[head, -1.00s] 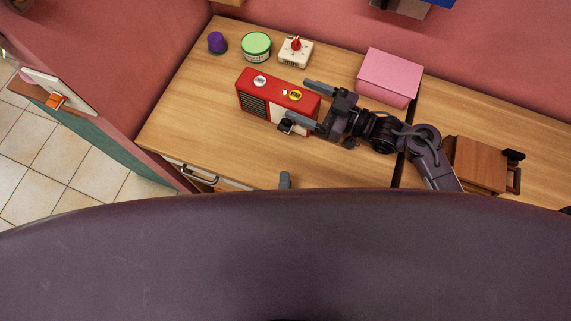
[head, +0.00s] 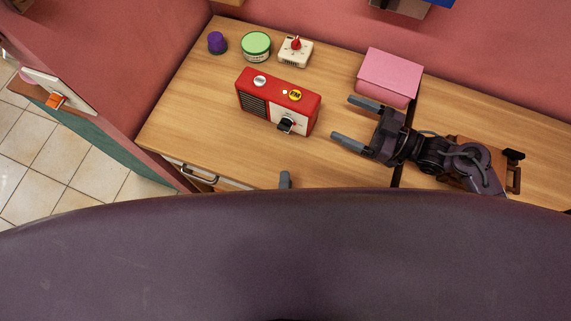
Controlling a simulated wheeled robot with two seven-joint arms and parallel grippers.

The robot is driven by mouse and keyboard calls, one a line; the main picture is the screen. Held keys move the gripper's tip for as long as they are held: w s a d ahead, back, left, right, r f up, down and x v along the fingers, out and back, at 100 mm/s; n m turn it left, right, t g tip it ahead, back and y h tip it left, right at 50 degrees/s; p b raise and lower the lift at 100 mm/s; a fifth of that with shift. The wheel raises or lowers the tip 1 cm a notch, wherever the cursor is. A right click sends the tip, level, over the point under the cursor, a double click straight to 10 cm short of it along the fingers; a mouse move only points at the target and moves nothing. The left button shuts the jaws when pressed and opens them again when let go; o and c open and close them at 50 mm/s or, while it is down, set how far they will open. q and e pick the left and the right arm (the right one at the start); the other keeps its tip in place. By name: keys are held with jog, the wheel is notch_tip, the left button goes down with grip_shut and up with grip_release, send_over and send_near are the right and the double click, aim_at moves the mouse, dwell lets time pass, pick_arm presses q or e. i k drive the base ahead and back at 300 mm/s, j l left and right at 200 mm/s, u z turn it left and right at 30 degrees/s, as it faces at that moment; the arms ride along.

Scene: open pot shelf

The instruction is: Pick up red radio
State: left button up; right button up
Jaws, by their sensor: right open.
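The red radio (head: 285,87) stands on the wooden counter in the head view, left of centre. It has a dark speaker grille at its left, a pale front panel with a black knob, and round white and yellow pieces on top. My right gripper (head: 342,118) is open and empty to the right of the radio, apart from it, with its fingers pointing left toward it. Only a grey tip of my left gripper (head: 285,180) shows, below the radio at the counter's near edge. The rest of it is hidden behind my own body.
A purple item (head: 217,42), a green-lidded tub (head: 256,45) and a white timer with a red knob (head: 295,50) stand behind the radio. A pink box (head: 389,77) is at the back right. A brown wooden object (head: 470,150) lies partly behind my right arm.

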aim_at(270, 102)
jog(key=k+j, duration=0.3)
jog(key=k, duration=0.15)
jog(key=k+j, duration=0.3)
jog(key=k, duration=0.15)
